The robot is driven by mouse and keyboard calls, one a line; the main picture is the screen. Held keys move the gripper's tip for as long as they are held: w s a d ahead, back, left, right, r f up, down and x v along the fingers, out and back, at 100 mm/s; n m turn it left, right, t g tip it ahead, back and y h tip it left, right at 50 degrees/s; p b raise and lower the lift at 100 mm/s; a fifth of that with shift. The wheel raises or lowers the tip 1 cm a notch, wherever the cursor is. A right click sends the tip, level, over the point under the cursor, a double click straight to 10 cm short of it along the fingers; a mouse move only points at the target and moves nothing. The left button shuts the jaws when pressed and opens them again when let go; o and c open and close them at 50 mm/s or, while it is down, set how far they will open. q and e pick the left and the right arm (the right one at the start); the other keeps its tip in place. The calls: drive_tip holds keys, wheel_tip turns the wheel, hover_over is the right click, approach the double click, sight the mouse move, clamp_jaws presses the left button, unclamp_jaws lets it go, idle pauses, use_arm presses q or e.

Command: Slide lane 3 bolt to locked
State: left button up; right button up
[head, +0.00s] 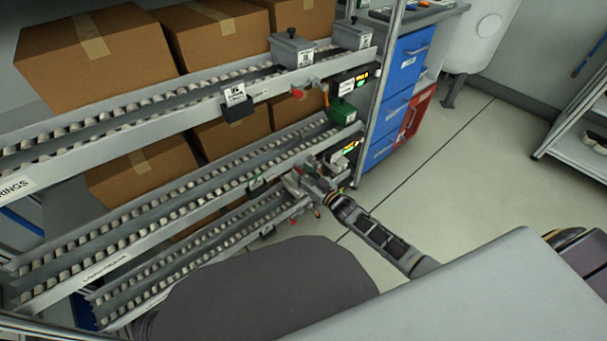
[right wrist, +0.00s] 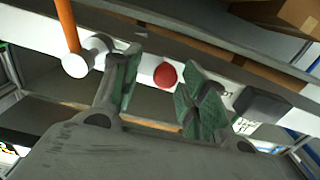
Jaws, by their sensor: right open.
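My right gripper (head: 300,182) is at the right end of the middle rail of the rack. In the right wrist view its green-padded fingers (right wrist: 162,66) are open, one on each side of a red round knob (right wrist: 165,75) on the pale rail. The knob shows in the gap, and I cannot tell whether a finger touches it. The lane number there is not readable. A similar red knob (head: 297,93) with a grey bolt shows on the upper rail. My left gripper is not in view.
A grey cylinder (right wrist: 76,65) with an orange rod (right wrist: 67,25) is left of the fingers. A dark block (right wrist: 262,104) is at their right. Cardboard boxes (head: 95,60) sit on the roller lanes. A blue drawer cabinet (head: 392,110) stands behind; the floor (head: 470,190) at right is clear.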

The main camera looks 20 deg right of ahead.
drive_tip(key=shift+s, duration=0.2)
drive_tip(key=v, duration=1.1)
drive_tip(key=shift+s+d, duration=0.2)
drive_tip(key=shift+s, duration=0.1)
idle(0.3)
drive_tip(key=shift+a, duration=0.15)
idle(0.4)
